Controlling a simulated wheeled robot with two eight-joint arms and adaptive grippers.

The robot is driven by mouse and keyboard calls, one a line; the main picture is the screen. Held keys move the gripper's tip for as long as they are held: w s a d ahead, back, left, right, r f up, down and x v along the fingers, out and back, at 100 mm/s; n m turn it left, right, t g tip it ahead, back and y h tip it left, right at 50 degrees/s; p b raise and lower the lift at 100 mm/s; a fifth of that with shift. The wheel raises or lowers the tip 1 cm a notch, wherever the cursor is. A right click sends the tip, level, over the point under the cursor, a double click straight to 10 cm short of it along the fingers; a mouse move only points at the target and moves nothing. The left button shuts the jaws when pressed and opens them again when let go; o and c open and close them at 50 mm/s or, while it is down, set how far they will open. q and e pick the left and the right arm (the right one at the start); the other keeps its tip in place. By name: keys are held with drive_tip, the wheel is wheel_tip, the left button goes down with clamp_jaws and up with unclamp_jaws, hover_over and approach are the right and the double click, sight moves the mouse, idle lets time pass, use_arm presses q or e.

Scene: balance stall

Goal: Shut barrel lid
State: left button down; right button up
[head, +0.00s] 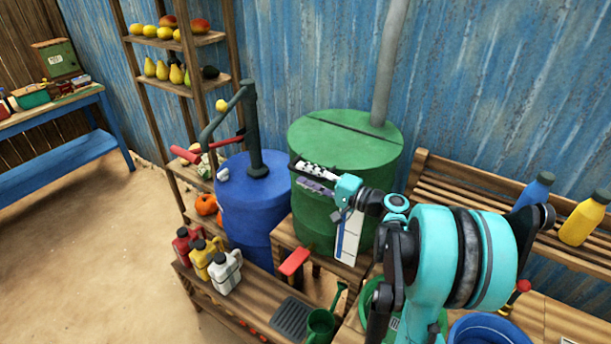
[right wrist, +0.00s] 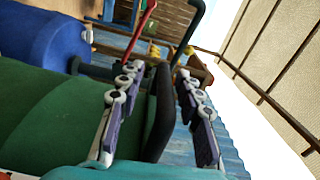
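The green barrel (head: 338,212) stands on a wooden stand against the blue wall. Its round green lid (head: 345,140) looks flat on top, with a dark seam across it. My right gripper (head: 312,176) is at the lid's front left edge, its fingers reaching left. In the right wrist view my right gripper (right wrist: 156,80) has its fingers apart. A dark handle-like bar (right wrist: 160,112) lies between them, with gaps showing on both sides. The green barrel surface (right wrist: 55,115) fills the lower left there. My left gripper is not in view.
A blue barrel (head: 244,205) with a dark hand pump (head: 254,130) stands just left. Red, yellow and white jugs (head: 224,272) stand on the low bench in front. A fruit shelf (head: 180,40) is behind, and a slatted bench (head: 470,190) is right. The sandy floor at left is clear.

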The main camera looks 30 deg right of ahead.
drive_tip(key=v, duration=1.1)
drive_tip(key=shift+s+d, duration=0.2)
drive_tip(key=shift+s, duration=0.05)
drive_tip(key=shift+f, duration=0.1)
drive_tip(key=a+f+n+g+h+b, duration=0.1)
drive_tip(key=a+f+n+g, duration=0.2)
drive_tip(key=a, duration=0.5)
drive_tip(key=a+f+n+g+h, duration=0.1)
drive_tip(key=a+f+g, duration=0.25)
drive_tip(key=a, duration=0.45)
drive_tip(key=s+a+f+n+g+h, duration=0.1)
drive_tip(key=s+a+f+n+h, duration=0.2)
drive_tip(key=s, duration=0.3)
drive_tip(key=s+a+f+n+g+h+b, duration=0.1)
drive_tip(key=s+a+f+n+h, duration=0.2)
drive_tip(key=s, duration=0.3)
drive_tip(key=shift+f+n, duration=0.3)
drive_tip(key=shift+n, duration=0.6)
drive_tip(key=shift+a+g, duration=0.1)
drive_tip(key=shift+g, duration=0.15)
